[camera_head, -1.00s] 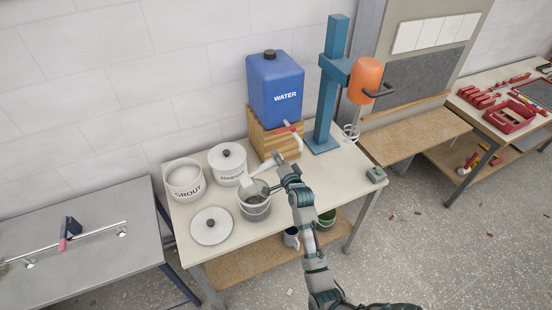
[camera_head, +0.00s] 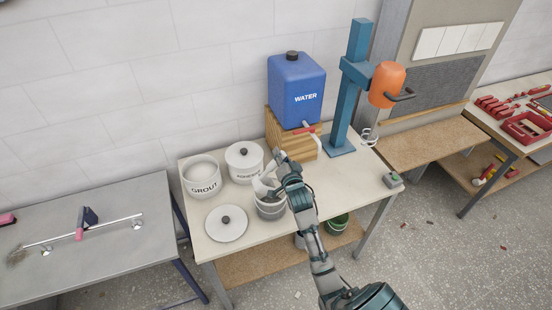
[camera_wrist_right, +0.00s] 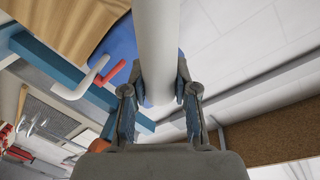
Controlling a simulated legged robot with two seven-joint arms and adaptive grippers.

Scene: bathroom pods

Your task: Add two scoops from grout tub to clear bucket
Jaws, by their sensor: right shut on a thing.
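The white grout tub (camera_head: 203,187), labelled GROUT, stands open at the left of the work table; its contents look pale. The clear bucket (camera_head: 270,210) stands to its right, nearer the front, with greyish contents partly hidden. My right gripper (camera_head: 281,172) is shut on the handle of a white scoop (camera_head: 262,186), whose head is above the bucket's back left rim. I cannot tell whether the scoop holds grout. In the right wrist view, the fingers (camera_wrist_right: 160,92) close around the thick white handle (camera_wrist_right: 159,45). My left gripper is not in view.
A lid (camera_head: 227,223) lies in front of the grout tub. A lidded adhesive tub (camera_head: 244,166) stands behind the bucket. The blue water container (camera_head: 296,90) on its wooden stand and the orange mixer (camera_head: 387,85) are behind and right.

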